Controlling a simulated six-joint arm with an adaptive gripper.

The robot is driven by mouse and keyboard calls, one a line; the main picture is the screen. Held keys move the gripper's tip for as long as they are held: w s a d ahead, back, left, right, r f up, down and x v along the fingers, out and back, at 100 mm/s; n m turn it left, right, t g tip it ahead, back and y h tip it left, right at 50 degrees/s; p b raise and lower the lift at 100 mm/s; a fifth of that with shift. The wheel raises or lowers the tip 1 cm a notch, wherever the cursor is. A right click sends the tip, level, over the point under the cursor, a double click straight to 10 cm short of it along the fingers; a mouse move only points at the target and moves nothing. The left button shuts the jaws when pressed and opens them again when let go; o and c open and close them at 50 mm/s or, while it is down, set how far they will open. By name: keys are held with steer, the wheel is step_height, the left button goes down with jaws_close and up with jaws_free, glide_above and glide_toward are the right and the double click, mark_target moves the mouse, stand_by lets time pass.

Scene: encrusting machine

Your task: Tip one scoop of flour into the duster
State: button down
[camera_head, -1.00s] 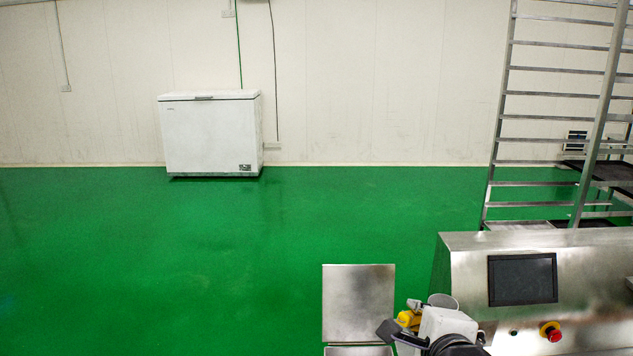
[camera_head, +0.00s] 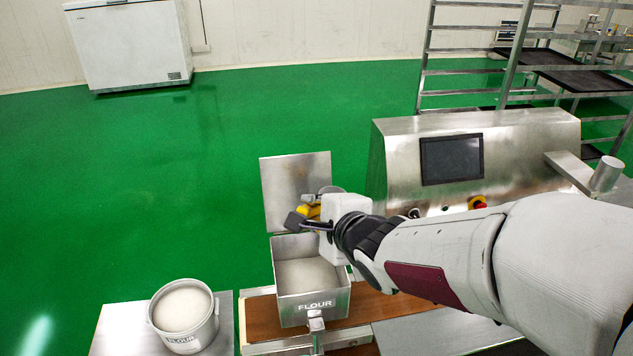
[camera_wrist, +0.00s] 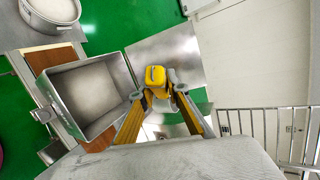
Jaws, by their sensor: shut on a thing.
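The duster appears to be the square steel box (camera_head: 312,318) labelled FLOUR. Its lid (camera_head: 296,190) stands raised behind it, and pale flour shows inside; the box is also in the wrist view (camera_wrist: 62,83). My gripper (camera_head: 305,217) is above the box's back right side. It is shut on a yellow piece (camera_wrist: 155,75), apparently the scoop's handle. The scoop's bowl and what it holds cannot be made out. A round tub (camera_head: 184,338) labelled FLOUR, with pale flour inside, stands left of the box; part of it shows in the wrist view (camera_wrist: 22,14).
A steel machine with a dark screen (camera_head: 451,159) and a red stop button (camera_head: 477,202) stands right of the box. A tall tray rack (camera_head: 427,60) is behind it. A white chest freezer (camera_head: 132,45) is by the wall. Green floor lies open at left.

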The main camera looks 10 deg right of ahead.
steer(key=s+a+f+n+g+y, duration=0.1)
steer(key=a+f+n+g+y, duration=0.15)
steer(key=a, duration=0.55)
steer(key=a+f+n+g+y, duration=0.2)
steer(key=a+f+y, duration=0.15)
steer(key=a, duration=0.45)
steer(key=shift+w+a+f+m+t+h, duration=0.35)
steer(key=shift+w+a+f+m+h, duration=1.3)
steer(key=shift+a, duration=2.65)
steer(key=shift+w+a+f+m+t+h, duration=0.3)
steer(key=shift+w+a+f+m+h, duration=0.35)
steer(key=shift+w+a+f+m, duration=2.2)
steer(key=s+a+f+m+h, duration=0.1)
steer(key=a+f+m+h, duration=0.1)
steer(key=a+f, duration=0.5)
steer(key=a, duration=0.3)
steer(key=shift+s+a, duration=0.25)
steer(key=shift+s, duration=0.1)
steer(key=shift+f, duration=0.3)
